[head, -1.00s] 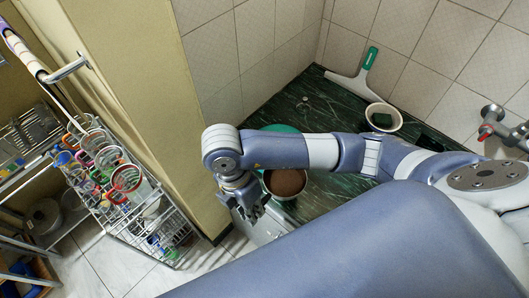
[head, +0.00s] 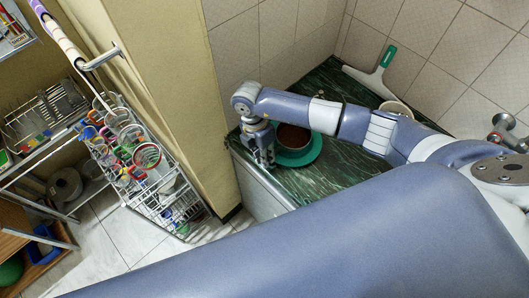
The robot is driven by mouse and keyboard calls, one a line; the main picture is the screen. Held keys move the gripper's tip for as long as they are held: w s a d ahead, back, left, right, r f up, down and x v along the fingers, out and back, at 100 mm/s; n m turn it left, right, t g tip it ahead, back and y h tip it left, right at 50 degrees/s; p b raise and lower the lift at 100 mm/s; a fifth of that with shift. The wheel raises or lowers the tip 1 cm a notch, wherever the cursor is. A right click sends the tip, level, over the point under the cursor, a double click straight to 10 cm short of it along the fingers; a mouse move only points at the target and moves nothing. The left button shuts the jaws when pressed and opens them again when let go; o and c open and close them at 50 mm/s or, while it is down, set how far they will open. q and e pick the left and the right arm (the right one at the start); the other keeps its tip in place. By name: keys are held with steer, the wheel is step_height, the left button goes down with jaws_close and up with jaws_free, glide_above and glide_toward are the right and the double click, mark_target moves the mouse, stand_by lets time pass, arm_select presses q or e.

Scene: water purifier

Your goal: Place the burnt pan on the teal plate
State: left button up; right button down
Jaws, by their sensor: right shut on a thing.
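The burnt pan (head: 293,138), round with a dark brown inside and a pale rim, is over the teal plate (head: 304,159). The plate's rim shows below and to the right of the pan; my right arm hides the far side. I cannot tell whether the pan rests on the plate or is held just above it. My right gripper (head: 264,158) points down at the pan's left side and is shut on the pan; the exact grip point is hard to see. My left gripper is not in view.
The dark green marble counter (head: 350,172) has bare room right of the plate. A white bowl (head: 397,108) and a squeegee with a teal handle (head: 387,57) are at the back. A wire rack with cups (head: 150,165) stands left, beyond a yellow wall (head: 165,80).

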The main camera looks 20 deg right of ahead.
steer(key=shift+f, duration=0.1)
steer(key=shift+f+b, duration=0.4)
steer(key=c, duration=1.6)
jaws_free()
steer(key=shift+r, duration=0.3)
steer(key=r+b, duration=0.1)
steer(key=r, duration=0.3)
steer(key=w+r+b, duration=0.1)
steer(key=r, duration=0.3)
steer(key=w+a+r+b, duration=0.1)
steer(key=r, duration=0.3)
steer(key=shift+a, duration=0.1)
